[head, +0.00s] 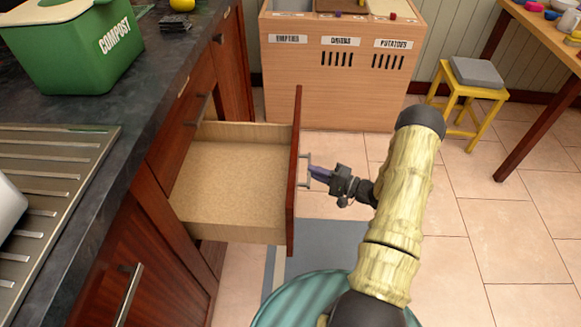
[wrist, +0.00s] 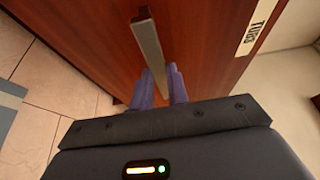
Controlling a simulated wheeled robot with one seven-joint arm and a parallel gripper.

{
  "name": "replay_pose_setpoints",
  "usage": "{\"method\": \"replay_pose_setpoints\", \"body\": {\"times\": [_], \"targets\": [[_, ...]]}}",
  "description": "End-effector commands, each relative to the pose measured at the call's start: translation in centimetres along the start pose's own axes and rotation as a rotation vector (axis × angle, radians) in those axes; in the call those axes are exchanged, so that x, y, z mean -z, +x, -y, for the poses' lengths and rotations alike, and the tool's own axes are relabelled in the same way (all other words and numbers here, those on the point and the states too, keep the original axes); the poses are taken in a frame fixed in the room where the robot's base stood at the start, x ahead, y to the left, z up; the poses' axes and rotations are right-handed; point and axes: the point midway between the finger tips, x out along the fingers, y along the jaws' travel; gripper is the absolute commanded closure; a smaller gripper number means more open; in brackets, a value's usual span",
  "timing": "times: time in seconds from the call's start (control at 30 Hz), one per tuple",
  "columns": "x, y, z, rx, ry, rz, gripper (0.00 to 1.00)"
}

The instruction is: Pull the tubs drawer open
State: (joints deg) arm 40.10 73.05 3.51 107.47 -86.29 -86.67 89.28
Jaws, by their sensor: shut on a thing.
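The tubs drawer (head: 235,185) stands pulled well out from the counter in the head view, and the inside that shows is empty. Its wooden front (wrist: 90,40) fills much of the wrist view, with a "TUBS" label (wrist: 257,27) at the upper right. The metal bar handle (wrist: 150,52) runs between my gripper's purple fingers in the wrist view. My gripper (head: 318,173) is at the handle, on the outer side of the drawer front, shut on the bar. The fingertips are partly hidden by the handle.
A green compost bin (head: 75,50) and a ridged metal drainer (head: 50,190) are on the dark counter at left. A wooden bin cabinet (head: 340,85) stands behind the drawer. A yellow stool (head: 465,100) is at the right. Tiled floor (head: 510,240) is clear at right.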

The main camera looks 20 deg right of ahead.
Motion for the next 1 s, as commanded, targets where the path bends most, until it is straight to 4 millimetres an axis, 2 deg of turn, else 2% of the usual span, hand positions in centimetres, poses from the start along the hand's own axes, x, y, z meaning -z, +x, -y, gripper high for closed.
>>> {"method": "replay_pose_setpoints", "body": {"times": [0.1, 0.2, 0.6, 0.63, 0.7, 0.73, 1.0], "targets": [[0.5, -1.6, -0.1, -0.003, 0.004, 0.004, 1.0], [0.7, -2.2, -0.2, -0.004, 0.005, 0.007, 1.0], [0.8, -2.5, -0.2, -0.004, 0.004, 0.009, 1.0], [0.8, -2.5, -0.2, -0.004, 0.004, 0.009, 0.78], [0.8, -2.5, -0.2, -0.003, 0.003, 0.008, 0.64], [0.9, -2.5, -0.2, -0.003, 0.003, 0.008, 0.62], [0.9, -2.5, -0.1, -0.001, 0.001, 0.006, 0.62]]}}
